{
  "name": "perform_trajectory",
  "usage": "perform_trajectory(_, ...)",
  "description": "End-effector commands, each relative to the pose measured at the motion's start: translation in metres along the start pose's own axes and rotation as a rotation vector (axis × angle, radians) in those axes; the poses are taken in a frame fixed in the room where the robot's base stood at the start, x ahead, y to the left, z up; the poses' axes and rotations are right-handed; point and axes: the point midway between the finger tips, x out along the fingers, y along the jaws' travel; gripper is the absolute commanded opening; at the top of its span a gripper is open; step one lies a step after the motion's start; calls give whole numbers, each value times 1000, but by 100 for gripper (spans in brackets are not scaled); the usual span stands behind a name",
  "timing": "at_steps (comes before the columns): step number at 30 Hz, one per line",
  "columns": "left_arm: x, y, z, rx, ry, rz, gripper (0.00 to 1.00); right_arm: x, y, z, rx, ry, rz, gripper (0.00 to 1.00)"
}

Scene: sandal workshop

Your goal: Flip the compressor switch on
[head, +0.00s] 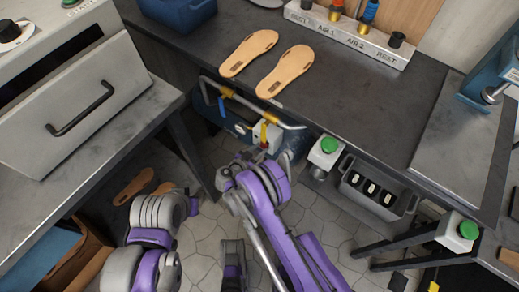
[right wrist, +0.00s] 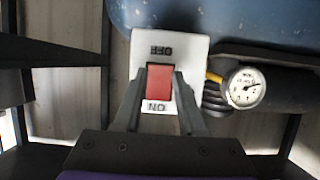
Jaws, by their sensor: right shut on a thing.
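The compressor (head: 233,121) is a blue tank under the bench, seen in the head view. Its switch is a white plate (right wrist: 171,48) with a red rocker (right wrist: 159,84) in the right wrist view. The lettering is upside down there, OFF above the rocker and ON below it. My right gripper (right wrist: 159,75) is shut on the red rocker, with one finger at each side. It also shows in the head view (head: 256,156), reaching in at the compressor's right end.
A pressure gauge (right wrist: 245,87) is close to the right of the switch. Two tan soles (head: 285,71) lie on the bench top.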

Motion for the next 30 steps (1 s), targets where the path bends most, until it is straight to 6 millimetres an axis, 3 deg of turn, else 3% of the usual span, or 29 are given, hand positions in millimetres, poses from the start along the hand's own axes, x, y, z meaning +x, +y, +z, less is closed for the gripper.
perform_trajectory(6,5,0,2,0,-2,0,0,1,0,2,-1,17,0,0)
perform_trajectory(16,52,0,18,0,-19,0,0,7,0,13,-2,252,3,0)
perform_trajectory(28,54,0,18,0,-20,0,0,6,0,8,1,295,2,0)
perform_trajectory(29,54,0,18,0,-20,0,0,6,0,8,1,295,2,43)
perform_trajectory(30,54,0,18,0,-20,0,0,6,0,8,1,295,2,51)
